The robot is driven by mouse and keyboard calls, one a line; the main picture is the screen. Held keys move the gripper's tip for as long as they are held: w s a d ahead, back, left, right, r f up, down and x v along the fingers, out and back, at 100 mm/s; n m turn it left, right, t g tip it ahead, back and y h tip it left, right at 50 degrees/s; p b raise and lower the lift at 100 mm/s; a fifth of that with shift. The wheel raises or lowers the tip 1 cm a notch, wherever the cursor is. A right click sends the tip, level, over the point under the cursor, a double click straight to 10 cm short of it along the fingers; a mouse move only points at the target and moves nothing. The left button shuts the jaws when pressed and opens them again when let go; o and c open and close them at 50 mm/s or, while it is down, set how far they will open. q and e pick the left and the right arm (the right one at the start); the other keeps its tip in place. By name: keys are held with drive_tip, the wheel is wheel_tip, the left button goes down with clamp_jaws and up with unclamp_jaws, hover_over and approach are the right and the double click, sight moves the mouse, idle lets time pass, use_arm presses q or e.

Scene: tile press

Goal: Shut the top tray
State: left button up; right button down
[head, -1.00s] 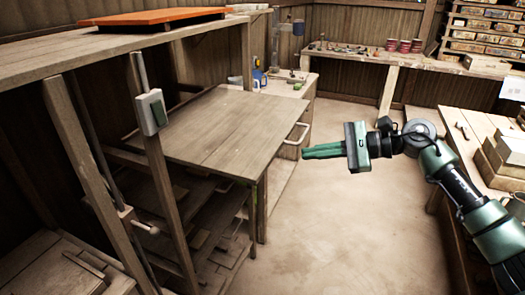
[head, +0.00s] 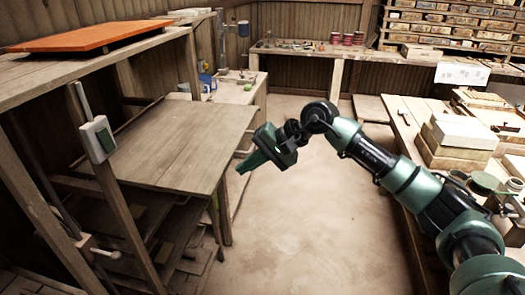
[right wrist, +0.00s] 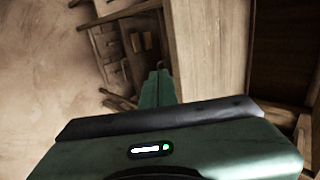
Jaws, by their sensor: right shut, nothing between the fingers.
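The top tray (head: 175,148) is a flat wooden board that sticks far out to the right from the wooden rack. My right gripper (head: 243,168) is shut and empty, just right of the tray's right edge, with its fingers pointing left and down. I cannot tell whether it touches the edge. In the right wrist view the shut green fingers (right wrist: 157,88) lie together beside a broad wooden surface (right wrist: 210,50). My left gripper is not in view.
An orange board (head: 85,36) lies on top of the rack. A switch box (head: 98,138) hangs on a front post. A workbench (head: 455,145) with stacked blocks stands at the right. The floor (head: 285,215) between is clear.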

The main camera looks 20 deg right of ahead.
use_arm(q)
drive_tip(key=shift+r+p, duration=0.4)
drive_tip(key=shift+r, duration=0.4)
use_arm(e)
drive_tip(key=shift+w+a, duration=0.7)
drive_tip(key=shift+a, duration=0.3)
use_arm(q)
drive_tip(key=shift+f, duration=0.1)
